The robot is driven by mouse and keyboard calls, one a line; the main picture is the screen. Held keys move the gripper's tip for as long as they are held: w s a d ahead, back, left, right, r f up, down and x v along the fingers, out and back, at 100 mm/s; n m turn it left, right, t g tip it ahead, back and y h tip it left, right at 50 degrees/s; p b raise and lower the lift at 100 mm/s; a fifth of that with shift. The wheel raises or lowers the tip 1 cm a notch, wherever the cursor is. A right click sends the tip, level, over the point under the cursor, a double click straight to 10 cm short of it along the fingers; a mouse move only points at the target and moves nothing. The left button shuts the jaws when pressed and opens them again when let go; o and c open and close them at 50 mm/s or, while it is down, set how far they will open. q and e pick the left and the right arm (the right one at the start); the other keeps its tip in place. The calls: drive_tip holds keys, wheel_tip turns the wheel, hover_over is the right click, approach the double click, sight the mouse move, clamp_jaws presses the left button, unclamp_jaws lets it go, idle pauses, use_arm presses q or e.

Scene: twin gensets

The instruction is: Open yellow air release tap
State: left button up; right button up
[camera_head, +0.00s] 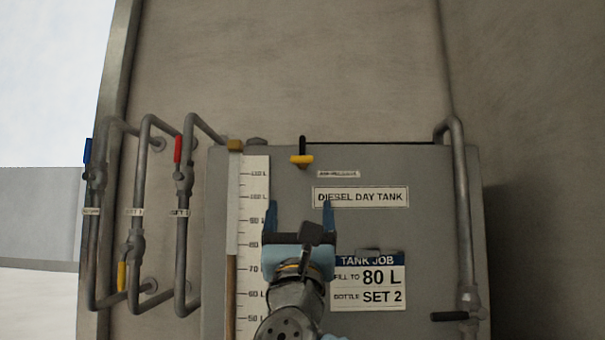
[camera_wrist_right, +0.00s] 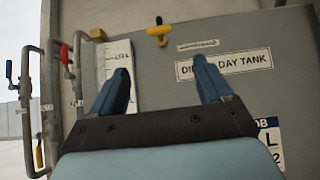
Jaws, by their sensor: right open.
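The yellow air release tap (camera_head: 302,159) sits near the top edge of the grey diesel day tank (camera_head: 400,230), with a black upright part above its yellow body. In the right wrist view the tap (camera_wrist_right: 158,31) shows above and between the fingertips. My right gripper (camera_head: 299,206) is open and empty, in front of the tank and below the tap, fingers pointing up. It also shows in the right wrist view (camera_wrist_right: 168,72). The gripper is apart from the tap. My left gripper is in neither view.
A white level scale (camera_head: 254,220) runs down the tank's left side. Pipes with red (camera_head: 178,149), blue (camera_head: 87,150) and yellow (camera_head: 122,276) handles stand to the left. A pipe with a black lever (camera_head: 449,316) stands right.

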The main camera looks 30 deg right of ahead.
sight(303, 164)
drive_tip(key=p+x, duration=0.7)
drive_tip(key=x, duration=0.6)
drive_tip(key=shift+w+d, duration=0.2)
drive_tip(key=shift+w+d+r, duration=0.2)
drive_tip(key=shift+w+r, duration=0.1)
drive_tip(key=shift+w, duration=0.05)
drive_tip(key=c, duration=1.1)
clamp_jaws()
